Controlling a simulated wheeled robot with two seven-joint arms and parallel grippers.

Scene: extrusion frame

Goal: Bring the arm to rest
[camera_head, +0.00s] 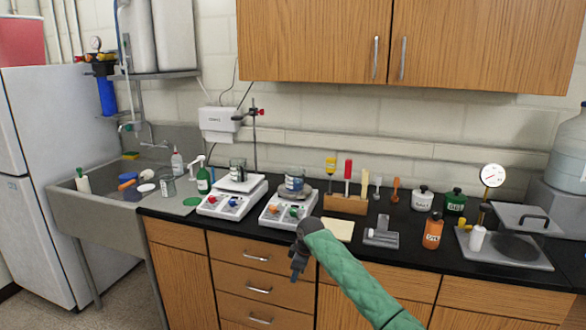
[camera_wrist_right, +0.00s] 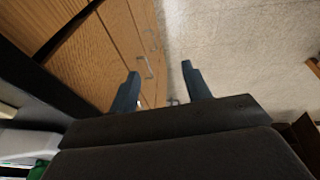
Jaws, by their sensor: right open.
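My right arm, in a green quilted sleeve, comes in from the lower right of the head view. My right gripper (camera_head: 298,266) hangs in front of the drawers, just off the counter's front edge, below the right hotplate. In the right wrist view its two fingers (camera_wrist_right: 160,90) stand apart with nothing between them; cabinet fronts and bare floor show beyond. My left gripper is in neither view.
The black counter (camera_head: 345,250) holds two hotplates (camera_head: 232,200) (camera_head: 288,208) with beakers, a wooden tool rack (camera_head: 345,204), an orange bottle (camera_head: 432,231) and a press with a gauge (camera_head: 505,250). A sink (camera_head: 100,205) and fridge stand left. Floor before the drawers is clear.

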